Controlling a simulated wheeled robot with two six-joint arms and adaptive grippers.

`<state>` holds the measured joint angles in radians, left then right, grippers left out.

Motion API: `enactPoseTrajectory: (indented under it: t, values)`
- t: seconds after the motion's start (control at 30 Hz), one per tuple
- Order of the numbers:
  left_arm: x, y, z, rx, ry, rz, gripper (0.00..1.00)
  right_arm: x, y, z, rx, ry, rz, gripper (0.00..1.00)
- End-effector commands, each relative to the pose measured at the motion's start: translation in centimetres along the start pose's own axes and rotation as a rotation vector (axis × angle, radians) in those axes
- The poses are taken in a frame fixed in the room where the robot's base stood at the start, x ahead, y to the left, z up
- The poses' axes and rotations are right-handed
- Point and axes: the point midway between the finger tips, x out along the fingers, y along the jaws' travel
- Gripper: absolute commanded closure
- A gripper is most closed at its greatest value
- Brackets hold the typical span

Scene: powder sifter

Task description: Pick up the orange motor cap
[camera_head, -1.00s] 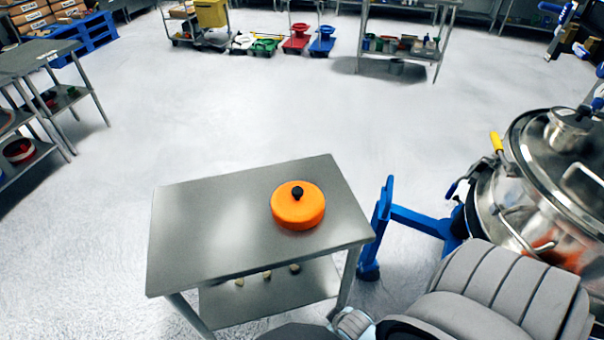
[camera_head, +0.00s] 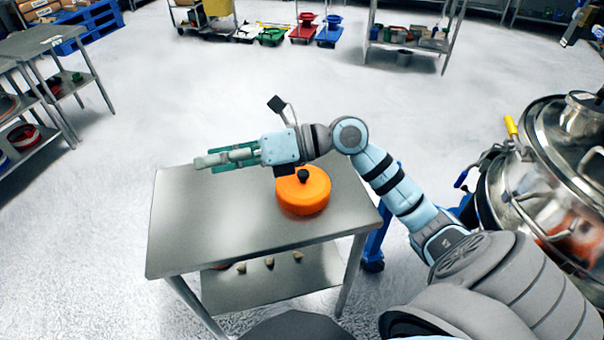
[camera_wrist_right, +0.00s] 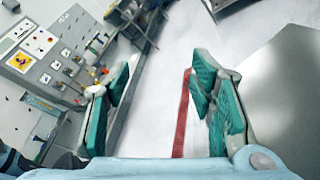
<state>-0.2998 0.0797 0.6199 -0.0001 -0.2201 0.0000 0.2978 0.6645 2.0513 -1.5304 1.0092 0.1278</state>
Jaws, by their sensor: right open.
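The orange motor cap (camera_head: 303,196) is a round, flat orange disc with a black knob on top. It lies on the right part of the steel table (camera_head: 205,235) in the head view. My right gripper (camera_head: 203,163) is open and empty. It points left over the table's far edge, above and beyond the cap, and my right wrist passes just behind the cap's far rim in the picture. In the right wrist view my open gripper (camera_wrist_right: 155,110) shows green finger pads spread apart with nothing between them. The cap is not visible there. My left gripper is not in view.
A shiny steel sifter vessel (camera_head: 555,190) with a yellow-handled clamp stands at the right, close to my right arm. The table's left part is bare. A lower shelf (camera_head: 280,285) holds several small pieces. A control panel (camera_wrist_right: 45,60) shows in the right wrist view.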

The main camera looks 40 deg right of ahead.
Motion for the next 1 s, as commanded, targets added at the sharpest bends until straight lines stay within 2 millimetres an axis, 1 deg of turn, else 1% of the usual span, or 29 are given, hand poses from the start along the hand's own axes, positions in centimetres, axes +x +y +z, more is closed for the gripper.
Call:
enactPoseTrajectory:
  t: [0.03,0.07,0.1,0.13,0.2,0.23,0.3,0.37,0.5,0.63,0.77,0.9,1.0]
  values:
    - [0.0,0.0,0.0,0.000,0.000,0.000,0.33,-1.8,-3.9,-0.5,-0.101,0.162,-0.195,0.50]
    - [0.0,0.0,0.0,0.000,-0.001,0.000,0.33,-3.8,-6.5,-0.8,-0.138,0.264,-0.330,0.50]
    - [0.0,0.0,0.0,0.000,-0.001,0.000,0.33,-6.9,-9.3,-0.7,-0.158,0.371,-0.499,0.50]
    - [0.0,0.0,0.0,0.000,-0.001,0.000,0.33,-9.3,-11.0,-0.5,-0.157,0.435,-0.613,0.50]
    - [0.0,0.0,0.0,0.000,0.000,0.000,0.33,-14.3,-13.2,0.1,-0.127,0.537,-0.820,0.50]
    - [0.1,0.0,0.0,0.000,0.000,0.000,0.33,-16.0,-13.6,0.3,-0.109,0.565,-0.883,0.50]
    - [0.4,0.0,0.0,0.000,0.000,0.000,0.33,-18.3,-14.4,0.2,-0.077,0.604,-0.974,0.50]
    - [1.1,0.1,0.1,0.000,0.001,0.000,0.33,-18.7,-15.3,-0.3,-0.063,0.617,-1.003,0.50]
    - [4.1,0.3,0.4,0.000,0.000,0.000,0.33,-17.2,-18.5,-2.5,-0.061,0.621,-1.003,0.50]
    - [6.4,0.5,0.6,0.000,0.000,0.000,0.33,-15.9,-21.0,-3.9,-0.062,0.621,-1.001,0.50]
    - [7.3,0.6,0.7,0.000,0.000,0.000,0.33,-15.3,-22.1,-4.4,-0.063,0.621,-1.001,0.50]
    - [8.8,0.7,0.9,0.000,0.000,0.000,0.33,-14.0,-23.9,-5.8,-0.062,0.623,-1.000,0.50]
    - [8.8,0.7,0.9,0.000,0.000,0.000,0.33,-13.4,-25.0,-6.4,-0.062,0.624,-1.000,0.50]
